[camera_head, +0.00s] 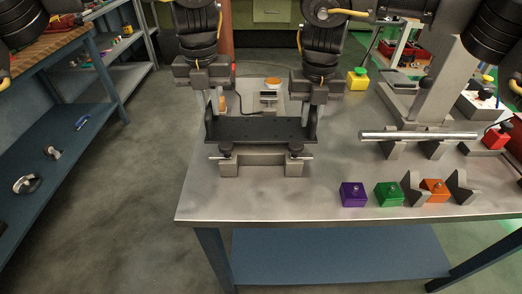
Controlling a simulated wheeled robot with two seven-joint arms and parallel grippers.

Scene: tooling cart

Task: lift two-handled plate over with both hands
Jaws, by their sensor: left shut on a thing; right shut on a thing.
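A dark two-handled plate (262,131) is level over the left part of the metal table, with an upright handle at each end. My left gripper (212,108) is shut on the plate's left handle. My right gripper (311,108) is shut on the plate's right handle. A grey fixture (260,158) with dark knobs at both ends stands just in front of and below the plate. I cannot tell whether the plate touches anything beneath it.
Purple (353,194), green (390,193) and orange (435,188) blocks stand near the table's front edge. A metal bar (418,135) lies across V-shaped supports at the right. A yellow block (357,79) stands behind. The table's (240,203) front left is bare.

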